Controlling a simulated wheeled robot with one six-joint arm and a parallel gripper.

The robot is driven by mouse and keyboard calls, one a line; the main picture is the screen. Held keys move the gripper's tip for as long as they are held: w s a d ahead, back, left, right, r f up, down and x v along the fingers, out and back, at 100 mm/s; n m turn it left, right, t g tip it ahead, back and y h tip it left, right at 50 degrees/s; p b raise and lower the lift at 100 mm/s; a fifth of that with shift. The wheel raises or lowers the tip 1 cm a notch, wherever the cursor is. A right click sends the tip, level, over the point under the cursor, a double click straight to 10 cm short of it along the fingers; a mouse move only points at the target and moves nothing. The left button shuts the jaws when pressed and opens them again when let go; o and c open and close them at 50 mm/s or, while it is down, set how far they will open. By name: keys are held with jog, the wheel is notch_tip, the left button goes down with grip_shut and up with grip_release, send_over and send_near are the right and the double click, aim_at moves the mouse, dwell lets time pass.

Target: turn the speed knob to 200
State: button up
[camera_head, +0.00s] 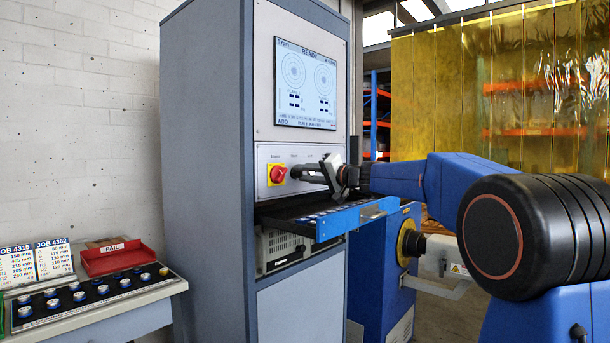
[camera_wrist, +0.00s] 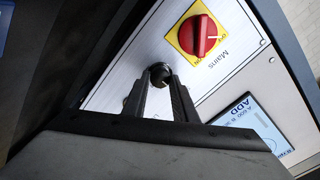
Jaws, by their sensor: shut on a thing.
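The control panel (camera_head: 264,158) is on the tall grey cabinet, below the screen. My gripper (camera_head: 297,171) reaches the panel from the right, just right of the red mains switch. In the wrist view my gripper (camera_wrist: 160,82) is shut on a small dark round knob (camera_wrist: 159,70), taken to be the speed knob. The fingers hide most of the knob and any scale around it, so its setting cannot be read. The screen (camera_head: 304,84) shows READY; its small figures are too small to read.
The red mains switch (camera_head: 277,174) on its yellow plate sits close beside the knob; it also shows in the wrist view (camera_wrist: 198,36). An open blue-fronted drawer (camera_head: 345,220) juts out below my gripper. A red FAIL tray (camera_head: 110,258) stands on the left bench.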

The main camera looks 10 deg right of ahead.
jog(key=shift+m, duration=0.3)
jog(key=m, duration=0.3)
jog(key=shift+f+m, duration=0.1)
jog(key=shift+m, duration=1.9)
jog(key=shift+d, duration=0.1)
jog(key=o, duration=1)
jog(key=shift+o, duration=0.2)
jog(key=v, duration=1.7)
